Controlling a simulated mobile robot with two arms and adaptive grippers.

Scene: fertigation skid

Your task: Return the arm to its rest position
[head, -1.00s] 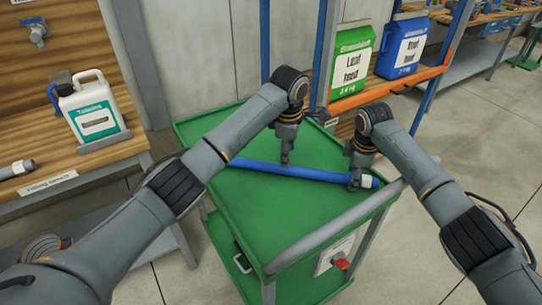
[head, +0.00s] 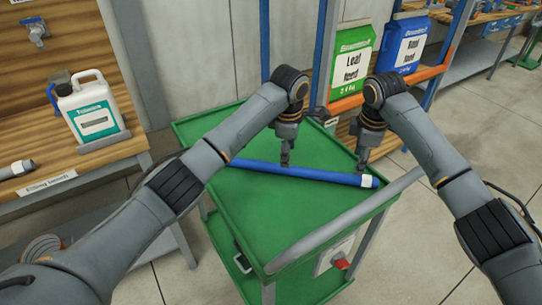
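A long blue pipe (head: 325,176) with a white fitting at its right end lies across the green top of a cart (head: 258,215). My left gripper (head: 286,163) points down at the pipe's middle, its tips meeting the pipe in the picture. Whether its fingers hold the pipe is too small to tell. My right gripper (head: 362,168) points down near the pipe's right end, its tips just above the pipe in the picture. Its fingers are too small to show a gap. My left arm covers the pipe's left part.
A grey handle bar (head: 345,222) runs along the cart's front right edge. A wooden bench (head: 90,165) with a white jug (head: 92,108) stands at left. Behind the cart, a rack shelf (head: 385,90) holds a green bag (head: 352,65) and a blue bag (head: 403,45).

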